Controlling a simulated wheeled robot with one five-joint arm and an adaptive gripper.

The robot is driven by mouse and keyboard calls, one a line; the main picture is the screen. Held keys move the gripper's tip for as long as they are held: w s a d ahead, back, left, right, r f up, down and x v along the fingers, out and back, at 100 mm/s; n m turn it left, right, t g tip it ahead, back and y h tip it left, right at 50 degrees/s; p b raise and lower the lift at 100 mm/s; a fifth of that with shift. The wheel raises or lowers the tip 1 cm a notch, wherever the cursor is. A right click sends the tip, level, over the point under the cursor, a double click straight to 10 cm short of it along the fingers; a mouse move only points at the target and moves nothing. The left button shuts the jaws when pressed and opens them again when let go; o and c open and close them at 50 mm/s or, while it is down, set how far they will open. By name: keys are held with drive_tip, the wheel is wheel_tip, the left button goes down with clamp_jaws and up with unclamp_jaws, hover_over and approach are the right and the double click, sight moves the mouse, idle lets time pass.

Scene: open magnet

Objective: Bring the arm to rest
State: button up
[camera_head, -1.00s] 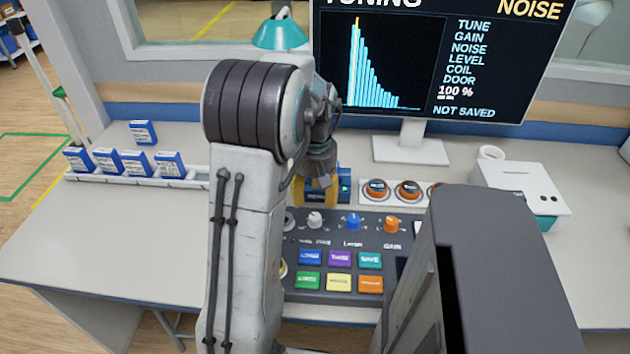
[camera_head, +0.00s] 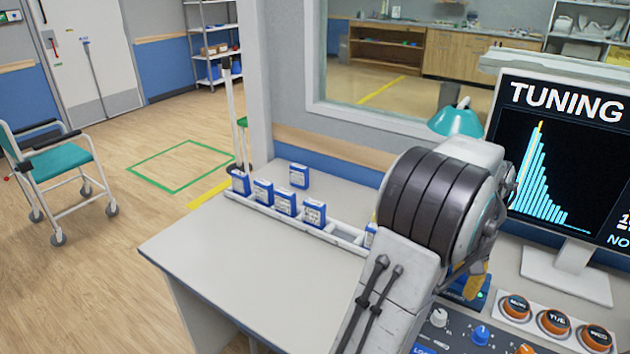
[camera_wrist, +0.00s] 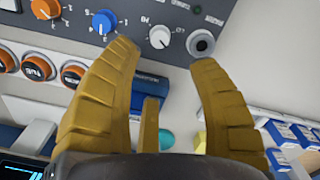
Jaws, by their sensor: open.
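A white rack (camera_head: 300,228) with several blue boxes stands along the desk's back. A monitor (camera_head: 570,160) stands at the right, with orange dial buttons (camera_head: 553,321) before it. The desk's left part (camera_head: 240,265) is clear. A wheelchair (camera_head: 60,170) stands on the floor at left.

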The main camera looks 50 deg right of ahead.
idle(0.3)
drive_tip(key=w+a+f+m+y, duration=0.1)
drive_tip(key=w+a+f+m, duration=0.1)
drive_tip(key=a+f+m, duration=0.4)
drive_tip(key=w+a+r+n+t+p, duration=0.1)
drive_tip(key=w+a+r+n, duration=0.4)
drive_tip(key=a, duration=0.6)
drive_tip(key=w+a+r+n+t+p, duration=0.1)
drive_tip(key=w+a+r+n+p, duration=0.2)
drive_tip(key=a, duration=0.8)
drive_tip(key=w+a+r+n+t+h+p, duration=0.1)
drive_tip(key=w+a+r+n+p, duration=0.1)
drive_tip(key=w+a+r+n, duration=0.5)
drive_tip(key=shift+w+a+r+n, duration=0.4)
drive_tip(key=shift+w+a+n, duration=0.5)
drive_tip(key=shift+w+a, duration=1.3)
drive_tip(key=shift+s, duration=0.3)
